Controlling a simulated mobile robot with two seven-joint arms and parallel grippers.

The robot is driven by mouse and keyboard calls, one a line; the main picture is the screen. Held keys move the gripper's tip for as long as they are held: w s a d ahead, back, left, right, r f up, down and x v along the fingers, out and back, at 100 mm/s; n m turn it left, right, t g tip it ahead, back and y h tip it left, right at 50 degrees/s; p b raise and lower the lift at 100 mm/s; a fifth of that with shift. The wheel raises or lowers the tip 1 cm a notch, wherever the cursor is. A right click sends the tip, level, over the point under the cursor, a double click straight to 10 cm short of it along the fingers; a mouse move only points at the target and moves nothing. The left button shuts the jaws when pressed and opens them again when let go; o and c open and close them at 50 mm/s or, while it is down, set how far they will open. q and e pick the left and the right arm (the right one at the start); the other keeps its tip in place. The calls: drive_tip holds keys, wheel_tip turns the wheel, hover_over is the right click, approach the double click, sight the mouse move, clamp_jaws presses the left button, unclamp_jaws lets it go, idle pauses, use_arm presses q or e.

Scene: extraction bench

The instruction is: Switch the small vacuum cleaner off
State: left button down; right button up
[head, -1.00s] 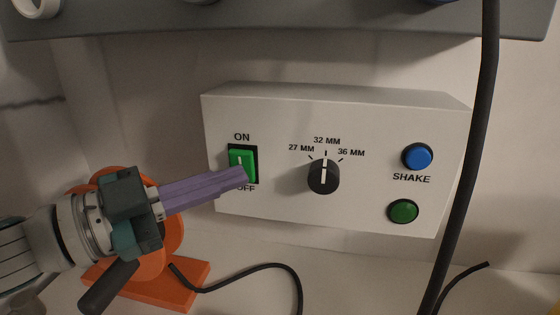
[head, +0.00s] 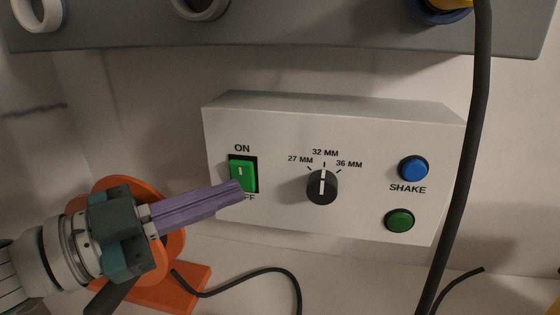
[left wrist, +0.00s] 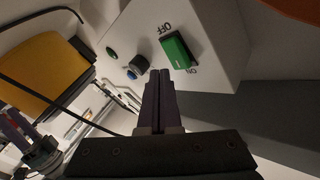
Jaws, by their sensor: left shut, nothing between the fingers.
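A white control box (head: 280,125) on the bench carries a green rocker switch (head: 241,172), marked ON above and OFF below. The switch also shows in the left wrist view (left wrist: 177,53), with the box's white face (left wrist: 215,35) around it. My left gripper (head: 240,190) is shut and empty, its purple fingers pointing at the lower end of the switch and covering part of the OFF label. I cannot tell whether the fingertips touch the switch. In the left wrist view the fingertips (left wrist: 158,76) show beside the switch. No vacuum cleaner can be made out for sure.
The box also has a black dial (head: 322,187), a blue SHAKE button (head: 413,168) and a green button (head: 399,220). An orange reel-like stand (head: 185,290) is behind my left gripper. A dark cable (head: 478,120) hangs in front of the box's right end.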

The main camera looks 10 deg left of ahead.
use_arm(q)
drive_tip(key=shift+s+a+r+p, duration=0.1)
drive_tip(key=shift+s+r+p, duration=0.1)
drive_tip(key=shift+s+p, duration=0.55)
drive_tip(key=shift+s+r+p, duration=0.15)
drive_tip(key=shift+s+p, duration=0.15)
drive_tip(key=shift+s, duration=0.85)
drive_tip(key=w+a+r+n+t+y+p, duration=0.1)
drive_tip(key=a+r+n+t+y+p, duration=0.1)
drive_tip(key=a+r+n+y+p, duration=0.6)
drive_tip(key=s+d+r+n+g+y+p, duration=0.2)
drive_tip(key=s+n+g+y+p, duration=0.3)
drive_tip(key=s+g+p, duration=0.95)
drive_tip(key=s+r+t+p, duration=0.1)
drive_tip(key=s+r+p, duration=0.1)
drive_tip(key=r+p, duration=1.3)
drive_tip(key=s+r+t+p, duration=0.2)
drive_tip(key=s+r+p, duration=0.1)
drive_tip(key=r+p, duration=1.3)
wheel_tip(320, 180, up, 6)
drive_tip(key=shift+f+p, duration=0.1)
drive_tip(key=shift+p, duration=0.2)
